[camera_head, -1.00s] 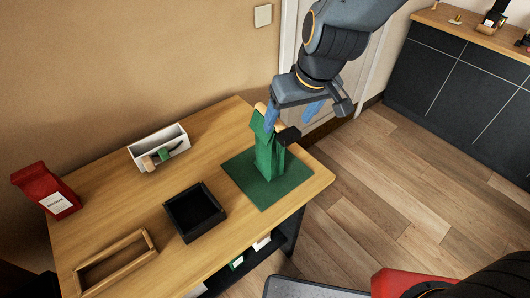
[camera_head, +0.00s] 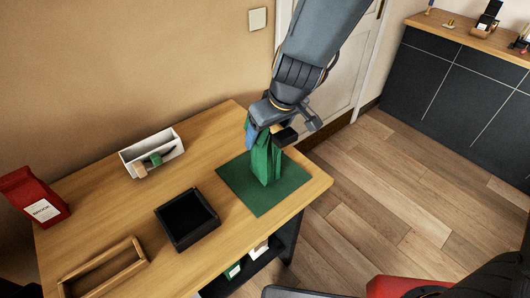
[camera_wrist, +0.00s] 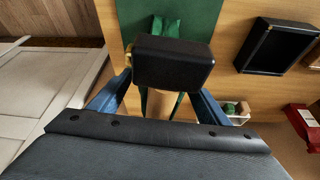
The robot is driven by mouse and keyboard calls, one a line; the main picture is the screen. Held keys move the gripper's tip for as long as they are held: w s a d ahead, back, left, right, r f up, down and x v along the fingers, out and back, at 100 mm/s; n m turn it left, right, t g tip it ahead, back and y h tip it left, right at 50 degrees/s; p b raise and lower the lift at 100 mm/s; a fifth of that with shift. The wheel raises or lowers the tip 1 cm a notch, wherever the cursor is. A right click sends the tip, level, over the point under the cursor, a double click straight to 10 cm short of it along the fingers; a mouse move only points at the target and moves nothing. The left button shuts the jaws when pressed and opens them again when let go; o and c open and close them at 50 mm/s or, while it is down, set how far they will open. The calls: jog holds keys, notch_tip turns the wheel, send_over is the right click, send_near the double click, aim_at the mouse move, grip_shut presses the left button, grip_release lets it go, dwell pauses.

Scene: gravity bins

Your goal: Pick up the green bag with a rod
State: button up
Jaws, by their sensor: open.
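The green bag (camera_head: 263,160) stands upright on a green mat (camera_head: 290,187) near the right end of the wooden table. My gripper (camera_head: 266,134) is open at the top of the bag, with its blue fingers at the bag's upper part. In the wrist view my gripper (camera_wrist: 160,95) has its blue fingers spread either side of the bag. A black block there hides most of the bag, and only green parts (camera_wrist: 167,27) show above and below it. The rod is mostly hidden; a small yellowish end (camera_wrist: 128,55) shows beside the block.
A black open tray (camera_head: 163,212), a wooden frame (camera_head: 90,268) and a white bin (camera_head: 123,156) with small items are on the table. A red bag (camera_head: 28,188) stands at the left. A dark cabinet (camera_head: 440,80) is at the back right, with open floor between.

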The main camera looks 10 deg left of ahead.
jog(key=shift+f, duration=0.2)
jog(key=shift+a, duration=0.1)
grip_shut()
jog(key=shift+r+p, duration=0.9)
jog(key=shift+r, duration=4.2)
jog(key=c, duration=0.6)
grip_release()
jog(key=c, duration=0.9)
